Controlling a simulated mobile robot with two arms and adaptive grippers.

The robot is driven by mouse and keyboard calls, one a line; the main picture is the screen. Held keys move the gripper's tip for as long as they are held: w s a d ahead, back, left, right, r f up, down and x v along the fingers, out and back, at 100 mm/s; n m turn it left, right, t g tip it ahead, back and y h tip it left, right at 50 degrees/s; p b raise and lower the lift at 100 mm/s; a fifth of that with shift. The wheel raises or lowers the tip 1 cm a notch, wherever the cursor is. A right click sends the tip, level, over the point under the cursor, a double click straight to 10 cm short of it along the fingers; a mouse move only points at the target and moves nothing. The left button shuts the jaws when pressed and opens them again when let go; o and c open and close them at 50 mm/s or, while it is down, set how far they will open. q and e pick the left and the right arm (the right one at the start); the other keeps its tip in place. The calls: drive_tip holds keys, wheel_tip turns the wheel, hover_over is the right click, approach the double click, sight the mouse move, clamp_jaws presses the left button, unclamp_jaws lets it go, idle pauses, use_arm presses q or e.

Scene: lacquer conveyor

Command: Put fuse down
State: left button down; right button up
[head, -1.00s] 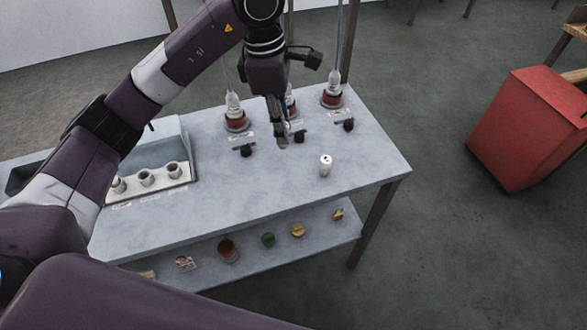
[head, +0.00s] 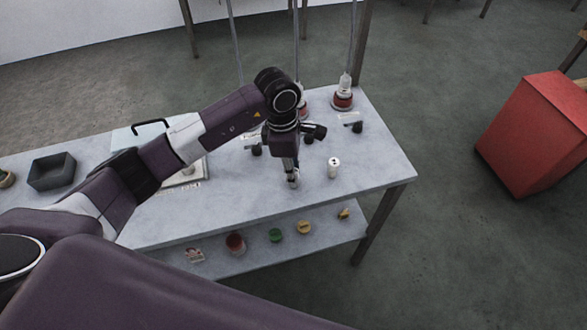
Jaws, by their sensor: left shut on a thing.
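My left gripper (head: 291,173) points down over the front middle of the grey table (head: 235,205). It is shut on a small pale fuse (head: 294,183), mostly hidden by the fingers. The fuse is low, close to the tabletop; I cannot tell whether it touches. A white cylinder with a dark mark on top (head: 333,168) stands upright on the table just right of the gripper. My right gripper is not in view.
Black knobs (head: 357,127) and a red-based socket with a hanging cable (head: 343,98) stand along the back. A dark open bin (head: 52,172) is at the left. Coloured items, including a green one (head: 276,235), lie on the lower shelf. A red cabinet (head: 535,135) stands at right.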

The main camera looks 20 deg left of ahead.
use_arm(q)
drive_tip(key=shift+f, duration=0.2)
drive_tip(key=c, duration=1.8)
unclamp_jaws()
drive_tip(key=shift+r, duration=0.1)
drive_tip(key=shift+o, duration=0.4)
